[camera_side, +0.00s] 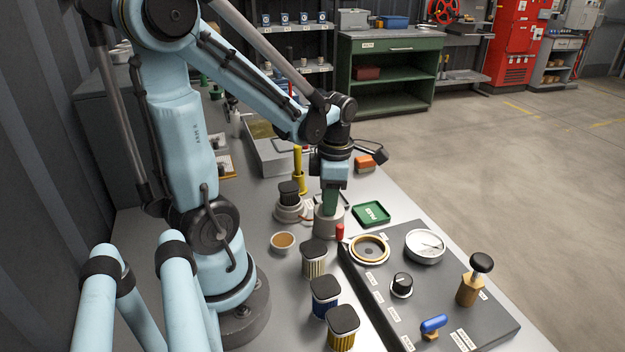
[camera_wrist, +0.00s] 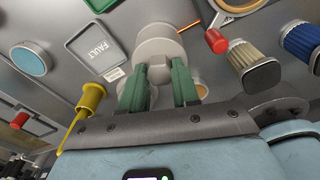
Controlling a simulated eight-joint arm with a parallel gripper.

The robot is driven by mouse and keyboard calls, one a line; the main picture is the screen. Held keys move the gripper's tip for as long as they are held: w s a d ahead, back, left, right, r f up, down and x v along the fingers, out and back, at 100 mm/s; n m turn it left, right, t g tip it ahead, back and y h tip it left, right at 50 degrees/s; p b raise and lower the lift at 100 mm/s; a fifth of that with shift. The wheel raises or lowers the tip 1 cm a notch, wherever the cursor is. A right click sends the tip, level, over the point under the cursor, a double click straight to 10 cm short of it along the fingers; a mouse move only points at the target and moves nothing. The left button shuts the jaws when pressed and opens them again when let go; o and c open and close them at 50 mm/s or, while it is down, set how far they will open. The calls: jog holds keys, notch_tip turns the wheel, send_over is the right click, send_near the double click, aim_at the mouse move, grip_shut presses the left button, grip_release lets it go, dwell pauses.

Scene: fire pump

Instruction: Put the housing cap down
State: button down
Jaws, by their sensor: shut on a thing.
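The housing cap appears as a grey cylindrical piece (camera_side: 328,223) below my gripper (camera_side: 330,202) in the side view. In the wrist view, the pale grey cap (camera_wrist: 160,48) sits between the two green fingers of my gripper (camera_wrist: 158,85). The fingers are shut on its narrower part. The cap looks roughly upright and is close to the bench top. I cannot tell if its lower face touches the bench. The fingers hide part of the cap.
A dark panel (camera_side: 350,272) with a brass-rimmed ring (camera_side: 370,250) stands at front right. A red cylinder (camera_side: 340,231), striped filter (camera_side: 314,262), small cup (camera_side: 283,242) and yellow tool (camera_side: 299,175) are close by.

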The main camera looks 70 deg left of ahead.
jog(key=c, duration=0.8)
grip_release()
jog(key=shift+r, duration=0.1)
notch_tip(320, 180, up, 12)
jog(key=w+d+f+m+t, duration=0.1)
jog(key=d+m, duration=0.3)
jog(key=m, duration=0.6)
jog(key=w+d+f+m+t, duration=0.1)
jog(key=d+m+t, duration=0.3)
jog(key=m, duration=0.7)
jog(key=w+d+f+m+t, duration=0.2)
jog(key=d+m, duration=0.2)
jog(key=m, duration=0.7)
jog(key=shift+w+d+f+t, duration=0.1)
jog(key=shift+w+d+t, duration=0.2)
jog(key=shift+w+d, duration=0.1)
